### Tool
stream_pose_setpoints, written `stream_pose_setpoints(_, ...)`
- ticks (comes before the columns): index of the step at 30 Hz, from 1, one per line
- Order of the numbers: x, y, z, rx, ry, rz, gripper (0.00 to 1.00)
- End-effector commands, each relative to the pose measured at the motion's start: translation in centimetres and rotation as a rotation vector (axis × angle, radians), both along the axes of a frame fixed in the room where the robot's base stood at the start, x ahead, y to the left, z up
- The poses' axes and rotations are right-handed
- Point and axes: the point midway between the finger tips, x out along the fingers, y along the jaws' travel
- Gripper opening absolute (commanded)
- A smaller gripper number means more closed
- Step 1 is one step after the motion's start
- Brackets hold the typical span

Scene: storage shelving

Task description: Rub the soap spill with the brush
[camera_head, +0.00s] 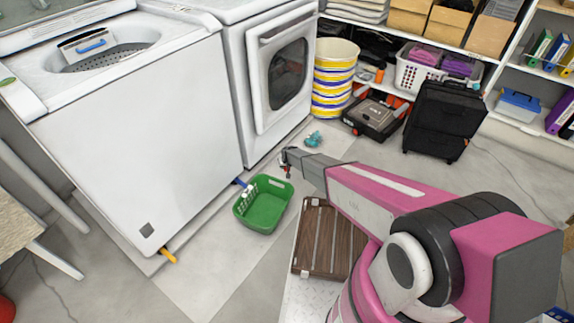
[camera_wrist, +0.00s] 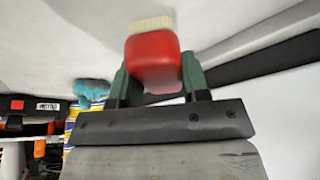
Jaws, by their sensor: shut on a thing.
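My gripper (camera_head: 287,161) is at the end of the outstretched arm, low in front of the dryer and just above and right of the green basket in the head view. In the wrist view my gripper (camera_wrist: 154,72) has its green fingers on both sides of a red brush (camera_wrist: 152,62) with cream bristles, which point to the top of that picture. The brush is too small to make out well in the head view. I cannot clearly make out a soap spill. A turquoise thing (camera_head: 313,139) lies on the floor beyond my gripper; what it is, I cannot tell.
A green basket (camera_head: 263,212) stands on the floor by the washer (camera_head: 140,140) and the dryer (camera_head: 262,80). A brown slatted board (camera_head: 322,240) is below my arm.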

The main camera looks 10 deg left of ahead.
Motion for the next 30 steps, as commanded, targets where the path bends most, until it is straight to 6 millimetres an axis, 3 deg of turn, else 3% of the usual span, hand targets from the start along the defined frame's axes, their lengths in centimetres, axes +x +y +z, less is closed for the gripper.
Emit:
stream_pose_setpoints(6,0.0,-0.4,1.7,-0.001,0.001,-0.002,0.23)
stream_pose_setpoints(17,0.1,-0.4,1.9,0.000,0.000,-0.002,0.23)
stream_pose_setpoints(20,0.3,-0.8,2.7,0.000,-0.001,-0.007,0.23)
stream_pose_setpoints(23,0.8,-1.7,4.8,0.001,-0.003,-0.018,0.23)
stream_pose_setpoints(30,2.6,-6.0,14.1,0.001,-0.003,-0.067,0.23)
